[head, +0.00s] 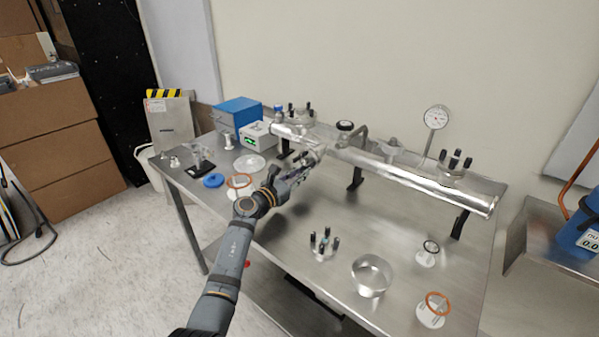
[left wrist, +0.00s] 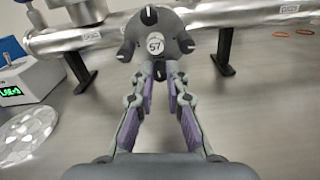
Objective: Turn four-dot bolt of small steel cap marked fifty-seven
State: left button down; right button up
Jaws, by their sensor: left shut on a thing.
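The small steel cap marked 57 (left wrist: 155,43) is at the top middle of the left wrist view, a grey disc with a white round label and several dark bolts around its rim. It sits at the steel tube (left wrist: 200,22). My left gripper (left wrist: 160,74) is shut on the cap's lowest bolt, just below the label. Dots on the bolts are too small to read. In the head view my left gripper (head: 308,160) reaches the front of the tube near its left part, and the cap is mostly hidden there. My right gripper is in neither view.
A steel table (head: 290,220) bears a glass dish (head: 371,276), a loose cap with dark bolts (head: 323,243), a copper ring (head: 437,303), a blue box (head: 238,114) and a white display box (left wrist: 28,85). A dial gauge (head: 437,117) stands on the tube. The table's middle has free room.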

pick_arm(q)
jog(key=n+p, duration=0.2)
jog(key=n, duration=0.1)
jog(key=shift+r, duration=0.1)
jog(key=shift+n+p, duration=0.65)
jog(key=shift+n, duration=0.45)
jog(key=c, duration=1.4)
grip_release()
jog(key=shift+o, duration=0.2)
jog(key=shift+s+a, duration=0.1)
jog(key=shift+s, duration=0.05)
jog(key=v, duration=1.1)
jog(key=shift+s+a, duration=0.15)
jog(key=shift+s, duration=0.15)
